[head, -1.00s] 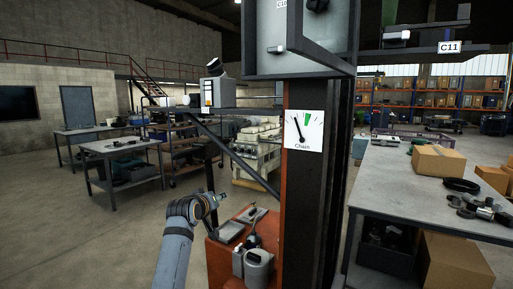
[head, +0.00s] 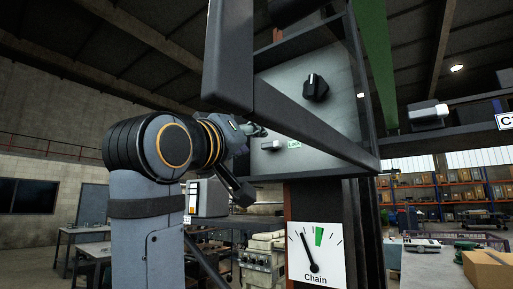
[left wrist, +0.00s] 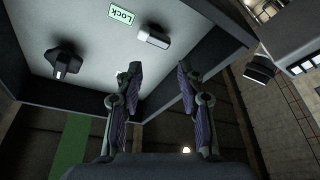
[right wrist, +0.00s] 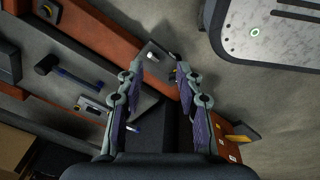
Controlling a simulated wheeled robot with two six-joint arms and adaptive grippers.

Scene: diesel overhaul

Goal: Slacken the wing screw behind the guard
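The wing screw, a black winged knob (head: 315,87), sits on a pale panel (head: 335,110) behind a dark guard frame (head: 300,130). A small pale lever (head: 272,146) beside a green "Lock" label (head: 294,145) is lower on the panel. My left gripper (left wrist: 158,72) is open and empty, apart from the screw and lever; the guard partly hides it in the head view. My right gripper (right wrist: 158,70) is open and empty, away from the guard.
A "Chain" gauge (head: 315,258) hangs below the panel, its needle left of the green band. A pale box (head: 207,198) stands left of the column.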

